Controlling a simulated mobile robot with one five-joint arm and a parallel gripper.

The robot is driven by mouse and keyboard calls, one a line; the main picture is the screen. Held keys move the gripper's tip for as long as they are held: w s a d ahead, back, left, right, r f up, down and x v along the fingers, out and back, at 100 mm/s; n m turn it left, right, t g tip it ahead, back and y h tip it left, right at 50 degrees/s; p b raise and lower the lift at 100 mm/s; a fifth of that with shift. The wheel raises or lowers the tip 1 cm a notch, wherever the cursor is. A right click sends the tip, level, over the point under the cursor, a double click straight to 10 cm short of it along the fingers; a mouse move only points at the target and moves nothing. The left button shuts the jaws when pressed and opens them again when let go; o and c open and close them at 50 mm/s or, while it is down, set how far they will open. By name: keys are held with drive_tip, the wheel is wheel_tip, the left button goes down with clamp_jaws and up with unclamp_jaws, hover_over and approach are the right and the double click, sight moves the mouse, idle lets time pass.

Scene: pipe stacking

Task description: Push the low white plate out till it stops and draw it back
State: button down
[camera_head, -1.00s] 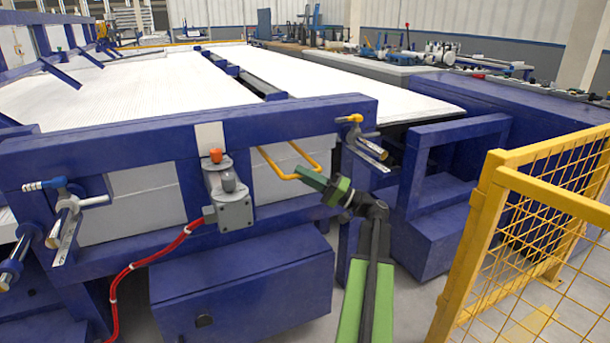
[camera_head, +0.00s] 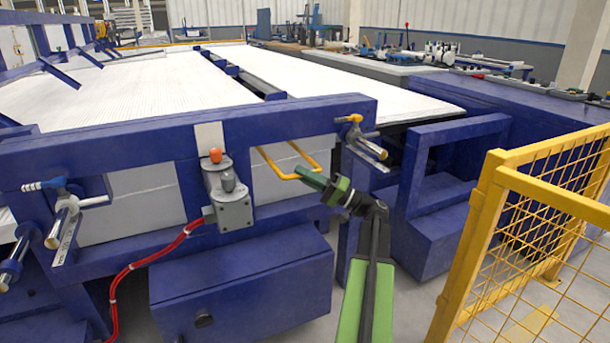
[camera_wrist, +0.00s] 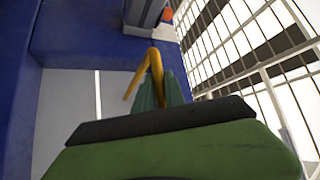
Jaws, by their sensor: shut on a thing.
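The low white plate (camera_head: 268,198) shows through the opening in the front blue frame, at the middle of the head view. A bent yellow handle (camera_head: 272,165) sticks out from it toward me. My green gripper (camera_head: 312,180) is at the right part of this handle and shut on it. In the wrist view the dark green fingers (camera_wrist: 160,92) close around the yellow bar (camera_wrist: 156,62), and a pale panel (camera_wrist: 68,100) lies to the left. The fingers hide the gripped stretch of the bar. The plate's far end is hidden behind the frame.
A grey box with an orange knob (camera_head: 216,155) and a red cable (camera_head: 165,250) is left of the handle. A yellow-handled valve with pipes (camera_head: 365,145) is just right. A yellow mesh fence (camera_head: 545,200) stands at right. A blue cabinet (camera_head: 245,290) is below.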

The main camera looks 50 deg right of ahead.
drive_tip(key=shift+w+d+r, duration=0.1)
drive_tip(key=shift+w+d, duration=0.15)
drive_tip(key=shift+w, duration=0.4)
drive_tip(key=shift+w+d, duration=0.25)
drive_tip(key=shift+w, duration=0.35)
drive_tip(key=c, duration=1.4)
unclamp_jaws()
drive_tip(key=shift+s, duration=0.1)
drive_tip(key=b+v, duration=0.7)
drive_tip(key=v, duration=1)
drive_tip(key=p+x, duration=0.7)
drive_tip(key=x, duration=1)
drive_tip(key=shift+w, duration=0.2)
